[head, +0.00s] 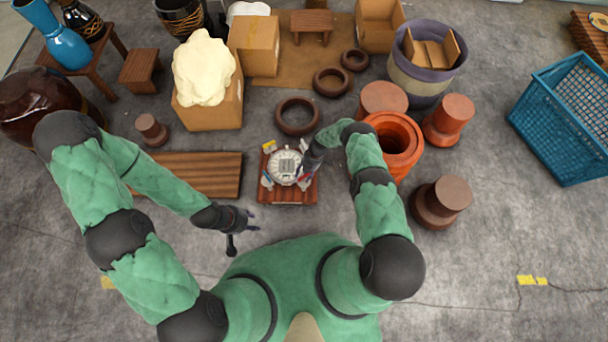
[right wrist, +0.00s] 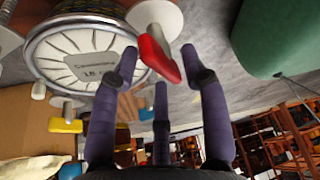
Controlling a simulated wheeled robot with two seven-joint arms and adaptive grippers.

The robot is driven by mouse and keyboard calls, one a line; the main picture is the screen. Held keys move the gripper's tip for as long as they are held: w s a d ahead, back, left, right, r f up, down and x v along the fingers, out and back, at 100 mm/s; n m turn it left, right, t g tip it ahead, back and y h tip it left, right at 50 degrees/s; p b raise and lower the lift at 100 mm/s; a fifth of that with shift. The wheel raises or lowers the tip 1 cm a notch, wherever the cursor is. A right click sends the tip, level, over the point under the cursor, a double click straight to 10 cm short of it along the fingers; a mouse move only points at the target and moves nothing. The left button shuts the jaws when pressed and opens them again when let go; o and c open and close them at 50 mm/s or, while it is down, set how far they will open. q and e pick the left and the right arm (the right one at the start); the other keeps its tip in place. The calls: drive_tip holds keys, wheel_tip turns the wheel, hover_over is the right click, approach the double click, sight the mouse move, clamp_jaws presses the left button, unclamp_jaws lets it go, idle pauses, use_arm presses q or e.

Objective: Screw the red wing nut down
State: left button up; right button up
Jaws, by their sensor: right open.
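The red wing nut (right wrist: 158,58) shows large in the right wrist view, beside a white disc on the rim of a round drum head (right wrist: 88,55). In the head view, the drum (head: 286,166) lies on a small slatted wooden stand (head: 288,196). My right gripper (right wrist: 160,70) is open; its purple fingers are spread on both sides of the red wing nut. I cannot tell whether they touch it. My left gripper (head: 248,220) hangs empty left of the stand, fingers apart.
A yellow wing nut (right wrist: 66,125) sits elsewhere on the drum's rim. A wooden board (head: 195,175) lies left of the stand. A dark ring (head: 297,115) lies behind it, and an orange pot (head: 398,145) stands to the right. The floor in front is mostly clear.

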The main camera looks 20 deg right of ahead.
clamp_jaws()
